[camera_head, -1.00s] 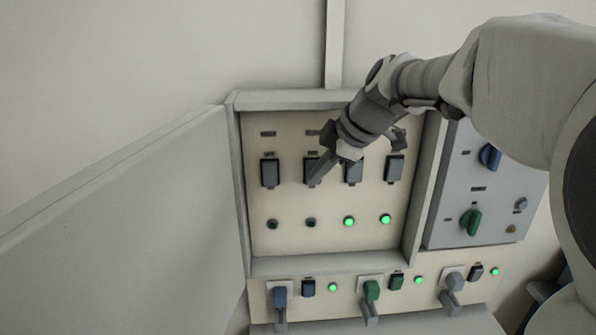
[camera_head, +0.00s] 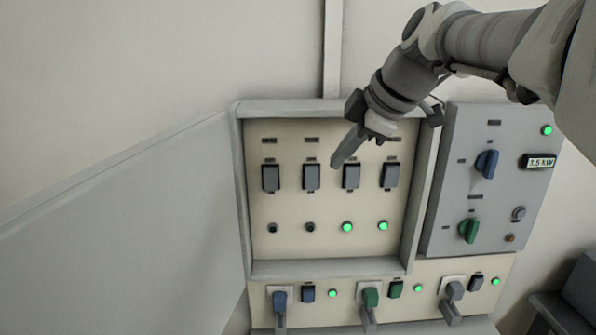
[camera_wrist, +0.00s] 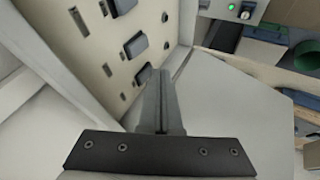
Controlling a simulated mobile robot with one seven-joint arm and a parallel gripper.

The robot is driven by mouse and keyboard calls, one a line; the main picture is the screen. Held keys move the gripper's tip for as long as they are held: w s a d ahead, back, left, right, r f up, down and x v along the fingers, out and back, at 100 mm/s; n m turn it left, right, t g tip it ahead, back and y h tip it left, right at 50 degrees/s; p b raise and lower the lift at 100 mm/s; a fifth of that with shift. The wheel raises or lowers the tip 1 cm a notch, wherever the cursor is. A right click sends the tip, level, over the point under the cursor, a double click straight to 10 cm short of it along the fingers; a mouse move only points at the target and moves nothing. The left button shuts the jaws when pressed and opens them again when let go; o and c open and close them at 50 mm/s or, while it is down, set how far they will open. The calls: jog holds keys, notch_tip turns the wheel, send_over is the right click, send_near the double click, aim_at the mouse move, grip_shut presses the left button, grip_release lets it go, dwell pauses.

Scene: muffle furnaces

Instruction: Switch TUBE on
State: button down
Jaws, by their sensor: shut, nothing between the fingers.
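An open cabinet panel (camera_head: 285,203) holds a row of several dark rocker switches with small labels above them that are too small to read. The switches are the first (camera_head: 271,178), second (camera_head: 311,177), third (camera_head: 351,176) and fourth (camera_head: 390,175) from the left. I cannot tell which one is TUBE. Below them, the two left lamps (camera_head: 310,227) are dark and the two right lamps (camera_head: 347,227) glow green. My gripper (camera_head: 337,162) is shut and empty, its tip in front of the panel between the second and third switches. In the wrist view the fingers (camera_wrist: 158,85) point toward a switch (camera_wrist: 143,74).
The cabinet door (camera_head: 120,220) stands open at left. A grey side panel (camera_head: 450,150) at right has blue and green knobs, a lit lamp and a "3.5 kW" display. Below, a lower strip (camera_head: 350,293) carries several levers, small switches and green lamps.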

jog(key=shift+v, duration=0.75)
jog(key=shift+d+r+p, duration=0.1)
jog(key=shift+p, duration=0.55)
jog(key=shift+p, duration=0.65)
jog(key=shift+s+f+g+p, duration=0.1)
jog(key=shift+f+g+p, duration=0.2)
jog(key=shift+f+p, duration=0.55)
